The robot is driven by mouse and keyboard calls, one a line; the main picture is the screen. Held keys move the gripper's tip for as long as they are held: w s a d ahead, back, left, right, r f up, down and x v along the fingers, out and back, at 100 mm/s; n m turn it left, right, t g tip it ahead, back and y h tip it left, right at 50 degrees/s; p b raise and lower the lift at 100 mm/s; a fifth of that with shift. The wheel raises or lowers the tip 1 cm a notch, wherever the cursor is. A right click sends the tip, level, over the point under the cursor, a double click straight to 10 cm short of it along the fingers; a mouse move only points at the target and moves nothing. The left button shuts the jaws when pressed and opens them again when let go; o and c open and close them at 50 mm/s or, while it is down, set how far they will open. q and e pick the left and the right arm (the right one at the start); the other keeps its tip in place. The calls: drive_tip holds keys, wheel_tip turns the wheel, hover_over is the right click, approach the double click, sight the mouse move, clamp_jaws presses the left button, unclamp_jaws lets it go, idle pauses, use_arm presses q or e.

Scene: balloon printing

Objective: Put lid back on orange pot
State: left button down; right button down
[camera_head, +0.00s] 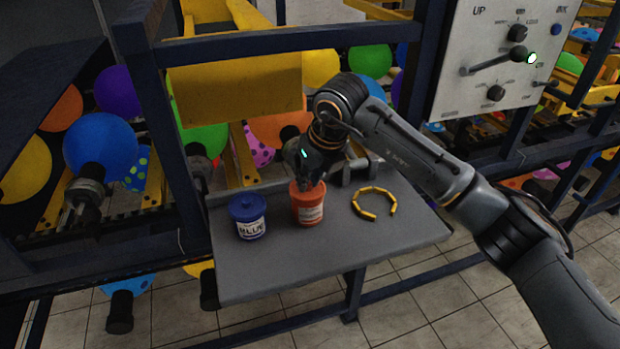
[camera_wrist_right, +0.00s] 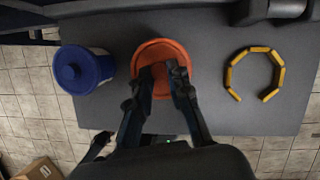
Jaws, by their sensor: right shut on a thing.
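The orange pot (camera_head: 308,213) stands upright on the grey shelf with a pale label on its front. My right gripper (camera_head: 312,183) is directly above it, pointing down. In the right wrist view the gripper (camera_wrist_right: 168,76) is shut on the middle of the round orange lid (camera_wrist_right: 152,50). The lid covers the top of the pot in that view. The fingers hide the lid's knob, and I cannot tell whether the lid is fully seated or slightly raised. My left gripper is in neither view.
A blue pot (camera_head: 248,219) with its blue lid on stands left of the orange pot. An open yellow ring (camera_head: 374,204) lies to the right on the grey shelf (camera_head: 300,274). A dark blue frame post (camera_head: 165,120) and a control panel (camera_head: 505,60) stand nearby. The shelf front is clear.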

idle(0.4)
drive_tip(key=c, duration=0.7)
unclamp_jaws()
drive_tip(key=shift+r, duration=0.1)
wheel_tip(320, 180, up, 7)
drive_tip(key=p, duration=0.3)
idle(0.4)
clamp_jaws()
idle(0.3)
idle(0.6)
